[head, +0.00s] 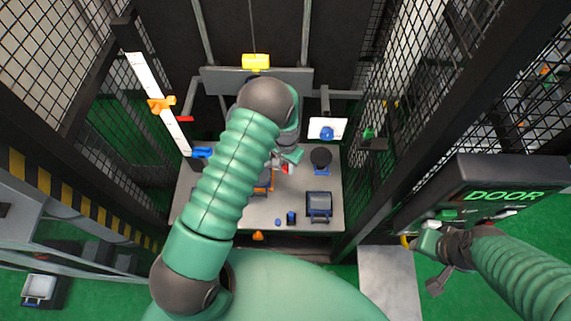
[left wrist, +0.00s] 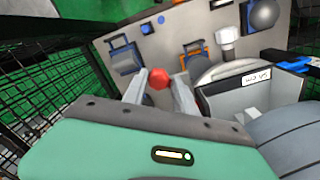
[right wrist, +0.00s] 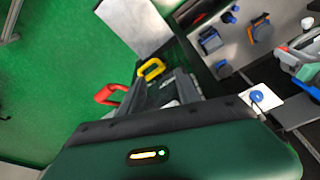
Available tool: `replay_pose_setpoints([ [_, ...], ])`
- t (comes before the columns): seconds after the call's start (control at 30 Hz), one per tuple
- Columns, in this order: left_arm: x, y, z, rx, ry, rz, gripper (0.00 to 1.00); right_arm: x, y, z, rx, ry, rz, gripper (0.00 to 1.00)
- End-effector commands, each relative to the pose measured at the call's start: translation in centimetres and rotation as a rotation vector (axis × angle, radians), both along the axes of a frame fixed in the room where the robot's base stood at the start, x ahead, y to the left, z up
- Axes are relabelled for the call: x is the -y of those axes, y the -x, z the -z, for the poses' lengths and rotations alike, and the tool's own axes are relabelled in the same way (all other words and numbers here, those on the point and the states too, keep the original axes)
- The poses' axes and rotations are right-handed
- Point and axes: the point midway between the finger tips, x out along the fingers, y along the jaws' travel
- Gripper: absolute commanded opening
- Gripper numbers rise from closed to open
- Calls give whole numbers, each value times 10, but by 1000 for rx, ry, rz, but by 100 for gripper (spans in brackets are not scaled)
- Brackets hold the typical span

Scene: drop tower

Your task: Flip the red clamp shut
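A round red knob (left wrist: 158,78), which looks like part of the red clamp, shows between my left gripper's fingertips in the left wrist view. My left gripper (left wrist: 159,82) is open, with a finger on each side of the knob and small gaps visible; whether it touches is unclear. In the head view, my left gripper (head: 287,160) is low over the grey work plate, with a bit of red beside it. The clamp's base is hidden. My right gripper (head: 432,243) is beside the DOOR panel; its fingers are not clear.
The grey plate (head: 262,212) carries blue and orange parts and a dark cylinder (head: 320,157). A yellow block (head: 256,62) hangs above on a cable. Black mesh walls flank the plate. The DOOR panel (head: 505,190) stands right. Red (right wrist: 110,93) and yellow (right wrist: 150,68) handles show in the right wrist view.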

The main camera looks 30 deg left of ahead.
Motion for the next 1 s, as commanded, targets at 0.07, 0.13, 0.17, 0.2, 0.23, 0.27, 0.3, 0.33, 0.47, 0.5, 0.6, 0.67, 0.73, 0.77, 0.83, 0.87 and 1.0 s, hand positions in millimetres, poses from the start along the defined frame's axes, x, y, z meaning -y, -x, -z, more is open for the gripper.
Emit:
replay_pose_setpoints([
  [0.07, -3, -1, -1, 6, -6, -2, 12, 0, 0, 0, 0, 0, 0, 40],
  [0.13, -3, -2, -1, 6, -7, -2, 3, 0, 0, 0, 0, 0, 1, 40],
  [0.17, -4, -2, -2, 7, -7, -2, 0, 0, 0, 0, 0, 0, 1, 40],
  [0.2, -4, -2, -2, 7, -7, -2, 0, 0, 0, 0, 0, 0, 1, 40],
  [0.23, -4, -2, -2, 7, -6, -2, 0, 0, 0, 0, 0, 0, 1, 40],
  [0.27, -4, -2, -2, 8, -6, -2, 0, 0, 0, 0, 0, 0, 1, 40],
  [0.3, -4, -2, -2, 8, -5, -2, 0, 0, 0, 0, 0, 0, 1, 40],
  [0.33, -3, -2, -2, 8, -5, -2, 0, 0, 0, 0, 0, 0, 1, 40],
  [0.47, -1, -5, 1, 9, -5, -54, 0, 0, 0, 7, 0, 0, 1, 40],
  [0.5, 0, -7, 1, 10, -5, -94, 0, 0, 0, 11, 0, 0, 1, 40],
  [0.6, 1, -10, 1, 7, -5, -188, 0, 0, 0, 16, 0, 0, 0, 40],
  [0.67, 1, -11, 0, 7, -6, -222, 0, 0, 0, 17, 0, 0, 0, 40],
  [0.73, 1, -12, -2, 6, -7, -236, 0, 0, 0, 16, 0, 0, 0, 40],
  [0.77, 1, -12, -2, 6, -8, -236, 0, 0, 0, 16, 0, 0, 1, 40],
  [0.83, 1, -12, -2, 6, -8, -236, 0, 0, 0, 15, 0, 0, 1, 40],
  [0.87, 1, -12, -2, 6, -8, -235, 0, 0, 0, 15, 0, 0, 1, 40],
  [1.0, 1, -12, -2, 5, -7, -234, 38, 0, 0, 15, 0, 0, 1, 40],
])
